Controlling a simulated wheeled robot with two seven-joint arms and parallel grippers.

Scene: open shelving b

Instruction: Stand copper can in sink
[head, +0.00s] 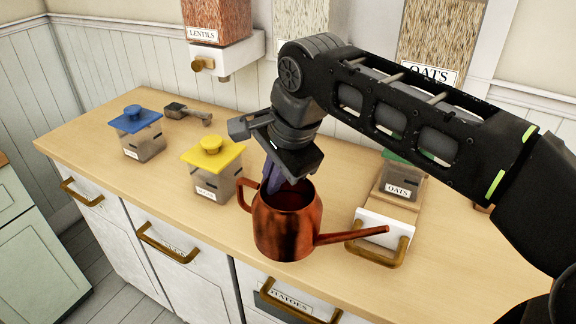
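The copper can (287,225) is upright near the front edge of the wooden counter. Its loop handle (243,194) points left and its long spout (352,235) points right. My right gripper (274,182) reaches down from above to the can's back rim. Its fingertips are partly hidden by the can, so I cannot tell whether they are shut on it. I also cannot tell whether the can rests on the counter or hangs just above it. My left gripper is not in view. No sink is in view.
On the counter (90,142) stand a blue-lidded jar (143,142), a yellow-lidded jar (215,183), a dark scoop (186,113) and an oats container (398,188) with a white, brass-handled front. A lentils dispenser (220,55) hangs on the back wall. The counter's left end has free room.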

